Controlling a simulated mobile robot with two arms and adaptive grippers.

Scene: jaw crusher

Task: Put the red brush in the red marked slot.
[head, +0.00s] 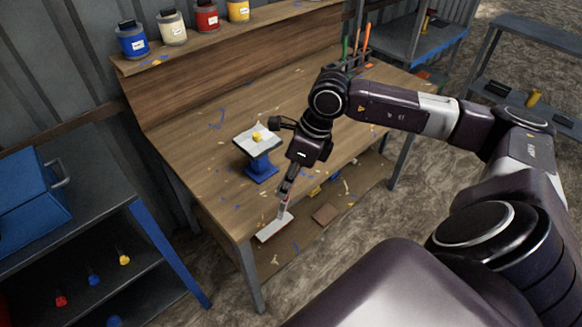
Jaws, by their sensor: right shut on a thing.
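My right gripper (288,186) points down over the workbench's front edge at the near left. It is shut on a thin, partly reddish item, which looks like the red brush (284,205); the fingers hide much of it. A flat white piece (273,228) shows just below its tip; I cannot tell whether they touch. A dark rack (350,66) at the bench's back right holds upright tools with green and orange handles. I cannot make out the red marking or which slot it belongs to. My left gripper is not in view.
A blue stand with a white top (256,139) carries a yellow lump (257,137), left of my right gripper. Paint jars (205,17) line the shelf above the paint-spattered workbench (195,150). A blue toolbox (30,195) stands at left. My right arm crosses over the bench's right part.

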